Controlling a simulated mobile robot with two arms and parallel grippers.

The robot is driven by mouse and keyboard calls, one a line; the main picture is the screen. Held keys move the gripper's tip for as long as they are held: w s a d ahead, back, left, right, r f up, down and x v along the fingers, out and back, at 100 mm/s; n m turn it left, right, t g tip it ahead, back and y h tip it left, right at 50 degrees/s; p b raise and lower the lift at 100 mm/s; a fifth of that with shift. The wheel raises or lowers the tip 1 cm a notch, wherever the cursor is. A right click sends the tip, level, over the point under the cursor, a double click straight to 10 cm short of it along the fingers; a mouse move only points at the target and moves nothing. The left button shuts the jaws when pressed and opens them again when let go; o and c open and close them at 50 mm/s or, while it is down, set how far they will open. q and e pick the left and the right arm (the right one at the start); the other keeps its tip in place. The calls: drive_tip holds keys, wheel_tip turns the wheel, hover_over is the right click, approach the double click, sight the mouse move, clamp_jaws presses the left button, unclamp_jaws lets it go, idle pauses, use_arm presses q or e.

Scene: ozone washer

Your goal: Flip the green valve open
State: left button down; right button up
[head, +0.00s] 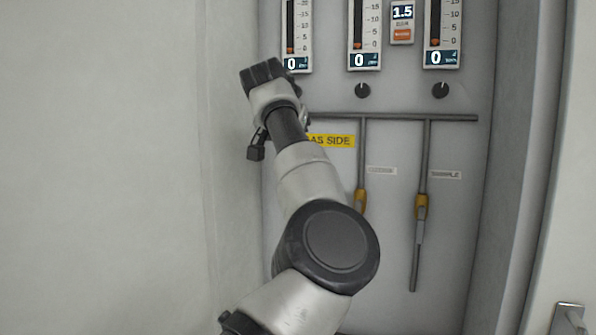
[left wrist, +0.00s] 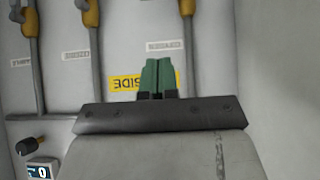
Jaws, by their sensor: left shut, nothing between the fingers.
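My left gripper (head: 262,76) is in front of the left part of the panel in the head view, beside the leftmost gauge. In the left wrist view its two green fingers (left wrist: 157,66) are together with nothing between them, and they cover part of the yellow side label. No green valve can be told apart from the fingers in either view. The valves I see have yellow handles: a middle one (head: 361,199) and a right one (head: 421,207) on vertical pipes. A third yellow handle (left wrist: 188,7) shows at the top of the left wrist view. My right gripper is not in view.
A horizontal pipe (head: 400,117) crosses the panel under black knobs (head: 362,90) and several gauges (head: 365,35). The yellow label (head: 333,141) is partly hidden by my left arm. The panel is recessed, with a plain wall (head: 110,170) at left and a frame at right.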

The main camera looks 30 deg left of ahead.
use_arm(q)
drive_tip(key=s+f+p+x, duration=0.2)
drive_tip(key=p+x, duration=0.1)
drive_tip(key=x, duration=0.9)
drive_tip(key=shift+f, duration=0.15)
drive_tip(key=shift+w, duration=0.1)
